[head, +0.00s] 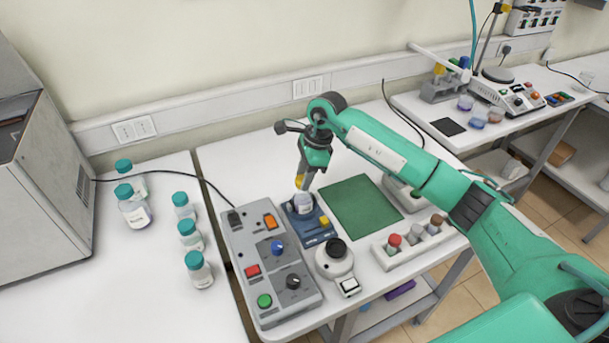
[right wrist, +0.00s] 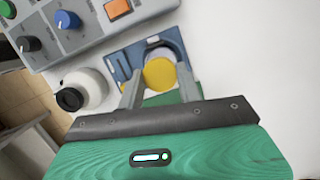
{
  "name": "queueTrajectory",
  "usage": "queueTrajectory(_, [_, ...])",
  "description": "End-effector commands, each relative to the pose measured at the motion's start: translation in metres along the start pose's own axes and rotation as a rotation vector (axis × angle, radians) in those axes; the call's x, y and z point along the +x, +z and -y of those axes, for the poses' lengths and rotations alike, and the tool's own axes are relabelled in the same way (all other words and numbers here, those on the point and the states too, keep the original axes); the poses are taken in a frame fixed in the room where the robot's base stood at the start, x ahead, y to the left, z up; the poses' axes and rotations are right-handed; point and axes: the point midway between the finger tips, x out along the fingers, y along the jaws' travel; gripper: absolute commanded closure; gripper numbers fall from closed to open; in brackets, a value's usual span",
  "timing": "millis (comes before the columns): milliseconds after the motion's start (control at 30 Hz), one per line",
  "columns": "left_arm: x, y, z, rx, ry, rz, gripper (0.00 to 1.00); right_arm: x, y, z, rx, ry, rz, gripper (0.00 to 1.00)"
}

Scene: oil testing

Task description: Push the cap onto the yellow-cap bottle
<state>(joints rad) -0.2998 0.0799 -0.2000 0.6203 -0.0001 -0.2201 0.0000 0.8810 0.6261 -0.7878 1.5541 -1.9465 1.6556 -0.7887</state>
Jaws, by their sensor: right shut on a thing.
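The yellow cap (head: 299,182) is between the fingertips of my right gripper (head: 301,180), which points down and is shut on it. In the right wrist view the yellow cap (right wrist: 160,74) sits between the two grey fingers of the gripper (right wrist: 160,84). The bottle (head: 304,204), pale with a whitish label, stands in the blue holder (head: 315,237), directly below the cap. The cap is at the bottle's mouth; I cannot tell whether it is seated. In the right wrist view the cap hides most of the bottle. My left gripper is not in view.
A grey control box (head: 262,262) stands left of the holder. A white round device with a black knob (head: 335,257) is in front. A green mat (head: 361,207) lies to the right, near a white rack (head: 418,243) of small bottles. Several teal-capped bottles (head: 189,235) stand on the left table.

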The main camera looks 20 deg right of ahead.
Motion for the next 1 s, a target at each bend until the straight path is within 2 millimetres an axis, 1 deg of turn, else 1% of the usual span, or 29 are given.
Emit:
queueTrajectory(200, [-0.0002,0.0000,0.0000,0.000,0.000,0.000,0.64,0.0001,0.0001,-0.0001,0.000,0.000,0.000,0.85])
queueTrajectory(233, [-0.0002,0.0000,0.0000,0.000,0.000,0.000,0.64,0.0001,0.0001,-0.0001,0.000,0.001,0.000,0.59])
queueTrajectory(333, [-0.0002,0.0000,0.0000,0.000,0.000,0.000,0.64,0.0002,0.0001,-0.0001,0.000,0.001,0.000,0.39])
queueTrajectory(533, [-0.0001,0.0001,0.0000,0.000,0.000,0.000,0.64,0.0003,0.0001,-0.0002,0.000,0.001,0.000,0.39])
queueTrajectory(567, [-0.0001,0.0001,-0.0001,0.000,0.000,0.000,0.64,0.0003,0.0001,-0.0002,0.000,0.001,0.000,0.35])
queueTrajectory(600, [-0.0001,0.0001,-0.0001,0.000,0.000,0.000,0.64,0.0003,0.0001,-0.0002,0.000,0.001,0.000,0.27])
queueTrajectory(667, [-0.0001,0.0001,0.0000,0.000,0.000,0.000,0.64,0.0003,0.0001,-0.0002,0.000,0.001,0.000,0.17])
queueTrajectory(1000, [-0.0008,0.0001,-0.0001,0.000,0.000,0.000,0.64,-0.0012,0.0005,-0.0001,0.000,0.001,0.000,0.17])
